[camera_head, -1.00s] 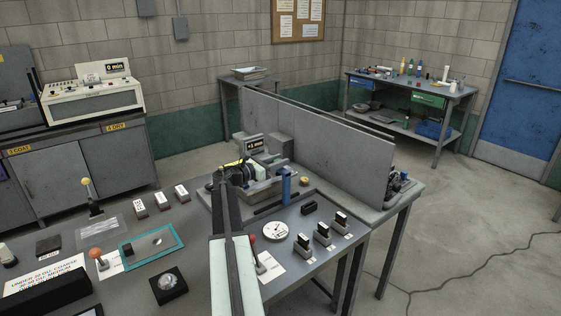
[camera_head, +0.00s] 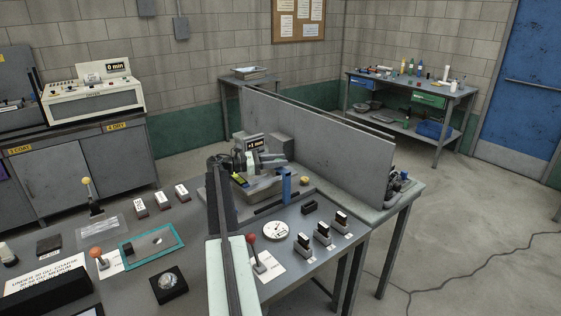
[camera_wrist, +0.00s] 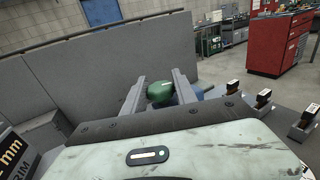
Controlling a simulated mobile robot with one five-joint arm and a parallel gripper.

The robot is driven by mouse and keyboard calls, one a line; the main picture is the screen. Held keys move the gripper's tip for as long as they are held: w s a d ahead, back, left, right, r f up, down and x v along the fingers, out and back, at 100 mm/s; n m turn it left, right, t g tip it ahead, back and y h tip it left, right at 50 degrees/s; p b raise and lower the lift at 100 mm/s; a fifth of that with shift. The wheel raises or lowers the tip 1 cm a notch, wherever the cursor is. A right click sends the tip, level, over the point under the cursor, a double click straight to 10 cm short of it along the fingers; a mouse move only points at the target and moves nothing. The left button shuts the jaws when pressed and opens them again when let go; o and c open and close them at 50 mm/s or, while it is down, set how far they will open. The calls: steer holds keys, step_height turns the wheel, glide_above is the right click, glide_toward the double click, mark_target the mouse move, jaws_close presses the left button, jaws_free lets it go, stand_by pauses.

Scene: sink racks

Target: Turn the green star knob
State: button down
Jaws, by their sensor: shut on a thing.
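The green knob (camera_wrist: 160,92) shows in the wrist view between the two fingers of my gripper (camera_wrist: 161,88). The fingers are shut on it, one on each side. Its star shape cannot be made out; it looks like a rounded green body. The knob cannot be made out clearly there.
A blue post (camera_head: 287,184) stands just right of the fixture. A tall grey panel (camera_head: 320,140) rises behind it. A round white dial (camera_head: 276,230), a red-ball lever (camera_head: 252,240) and several black-topped blocks (camera_head: 323,233) stand at the front right.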

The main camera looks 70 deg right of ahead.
steer(key=shift+a, duration=0.1)
steer(key=c, duration=1)
jaws_free()
steer(key=v, duration=0.8)
